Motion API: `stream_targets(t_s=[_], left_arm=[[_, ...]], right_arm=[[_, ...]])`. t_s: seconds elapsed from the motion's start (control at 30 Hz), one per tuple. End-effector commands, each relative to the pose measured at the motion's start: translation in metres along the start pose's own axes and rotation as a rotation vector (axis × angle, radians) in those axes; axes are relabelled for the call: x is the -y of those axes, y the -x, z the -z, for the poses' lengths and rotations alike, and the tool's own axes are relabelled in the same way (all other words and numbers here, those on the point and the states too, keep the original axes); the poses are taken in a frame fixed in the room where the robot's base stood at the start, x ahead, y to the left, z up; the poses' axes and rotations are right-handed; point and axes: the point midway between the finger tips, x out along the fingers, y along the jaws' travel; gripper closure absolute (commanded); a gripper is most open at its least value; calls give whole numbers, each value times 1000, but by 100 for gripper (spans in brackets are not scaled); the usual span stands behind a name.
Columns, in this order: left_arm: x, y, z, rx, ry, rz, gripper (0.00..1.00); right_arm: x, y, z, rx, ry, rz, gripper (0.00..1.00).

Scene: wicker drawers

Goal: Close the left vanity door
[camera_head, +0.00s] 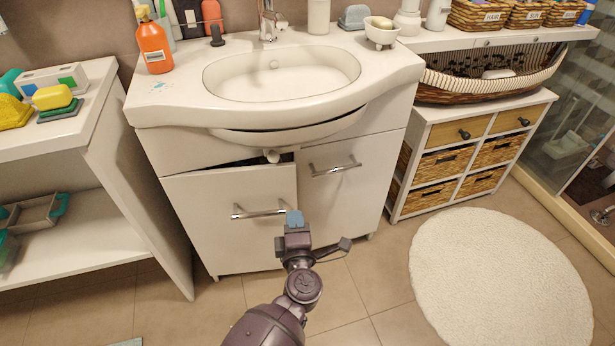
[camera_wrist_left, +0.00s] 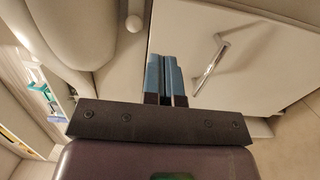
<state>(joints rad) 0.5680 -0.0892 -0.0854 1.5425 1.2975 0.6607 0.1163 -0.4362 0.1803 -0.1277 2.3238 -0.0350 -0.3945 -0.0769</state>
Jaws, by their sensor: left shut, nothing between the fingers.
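The left vanity door (camera_head: 215,215) is a white panel under the sink with a silver bar handle (camera_head: 258,213). It stands slightly ajar, with a dark gap along its top edge. My left gripper (camera_head: 294,218) has blue fingertips and is in front of the vanity, near the right end of that handle. Its fingers are together and empty. In the left wrist view, the shut fingers (camera_wrist_left: 166,75) show in front of a white door panel, beside a silver handle (camera_wrist_left: 212,65). Whether they touch the door cannot be told. My right gripper is not in view.
The right vanity door (camera_head: 345,195) appears closed. A white shelf unit (camera_head: 130,175) stands left of the vanity, and a wicker drawer unit (camera_head: 420,135) stands on the right. A round white rug (camera_head: 495,275) lies on the tiled floor at right.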

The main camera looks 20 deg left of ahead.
Motion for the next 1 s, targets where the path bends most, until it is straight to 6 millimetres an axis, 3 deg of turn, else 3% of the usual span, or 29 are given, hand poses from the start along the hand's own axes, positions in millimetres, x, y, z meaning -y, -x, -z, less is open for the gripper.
stream_targets(t_s=[0.27,1.0], left_arm=[[4,-9,7,-23,28,21,100],[10,-123,9,-21,25,23,100]], right_arm=[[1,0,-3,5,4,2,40],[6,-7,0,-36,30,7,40]])
